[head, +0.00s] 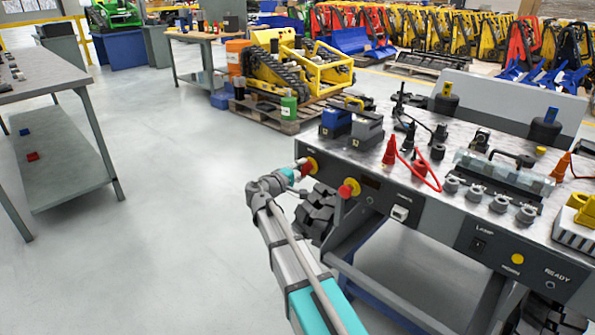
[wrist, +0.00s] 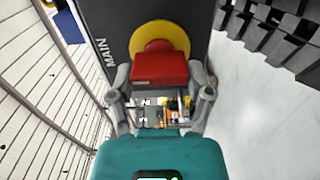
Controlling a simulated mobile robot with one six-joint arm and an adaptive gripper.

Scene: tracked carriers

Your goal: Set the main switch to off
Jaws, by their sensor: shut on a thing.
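The main switch is a red handle (wrist: 160,70) on a round yellow plate (wrist: 178,37), on a dark panel with the word MAIN beside it. In the wrist view the handle lies wide across the picture. In the head view the main switch (head: 311,163) is at the left end of the bench's front panel, partly hidden by my gripper. My gripper (head: 298,172) is shut on the red handle, with one grey finger at each side of it in the wrist view (wrist: 163,84). I cannot read an on or off mark.
A second red button on yellow (head: 348,188) sits just right of the main switch. The bench top (head: 440,180) carries plugs, red cables and a clear cover. A grey table (head: 60,75) stands at the left, with open floor between.

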